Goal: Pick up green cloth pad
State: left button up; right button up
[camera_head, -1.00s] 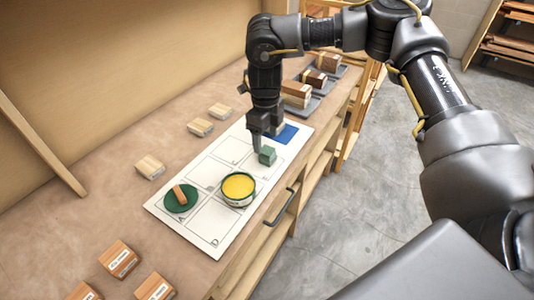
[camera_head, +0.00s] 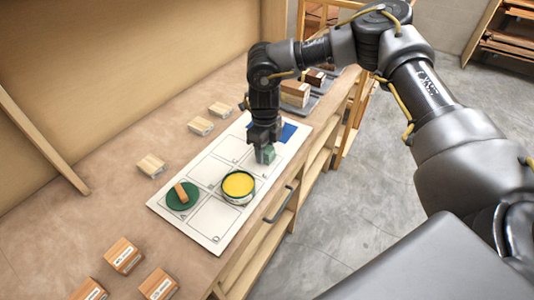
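A small green block-like pad (camera_head: 268,155) sits on the white gridded board (camera_head: 208,236), towards its far right part. My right gripper (camera_head: 263,150) points down right at this pad and covers part of it. I cannot tell whether its fingers are open or closed on the pad. A flat round dark green piece (camera_head: 173,201) with a wooden block on it lies at the board's left side. My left gripper is not in view.
An open tin of yellow stuff (camera_head: 238,185) stands on the board beside the pad. A blue piece (camera_head: 289,131) lies behind the gripper. Wooden blocks (camera_head: 124,256) lie around the board; grey trays of blocks (camera_head: 300,100) stand farther back.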

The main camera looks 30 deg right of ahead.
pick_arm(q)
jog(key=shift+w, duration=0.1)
pick_arm(e)
jog(key=c, duration=0.5)
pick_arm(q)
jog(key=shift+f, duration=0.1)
pick_arm(e)
jog(key=shift+r, duration=0.15)
jog(key=shift+r+b, duration=0.5)
jog(key=shift+r, duration=0.1)
pick_arm(q)
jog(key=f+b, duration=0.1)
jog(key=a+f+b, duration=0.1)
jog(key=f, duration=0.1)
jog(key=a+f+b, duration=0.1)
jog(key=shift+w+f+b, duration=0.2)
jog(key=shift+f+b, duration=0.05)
jog(key=shift+b, duration=0.15)
pick_arm(e)
jog(key=s+a+r, duration=0.2)
jog(key=s+r, duration=0.3)
jog(key=s, duration=0.1)
jog(key=s+a+r, duration=0.2)
jog(key=s+r, duration=0.4)
jog(key=s, duration=0.1)
jog(key=shift+s+a+r, duration=0.2)
jog(key=shift+a+r, duration=0.05)
jog(key=shift+r, duration=0.05)
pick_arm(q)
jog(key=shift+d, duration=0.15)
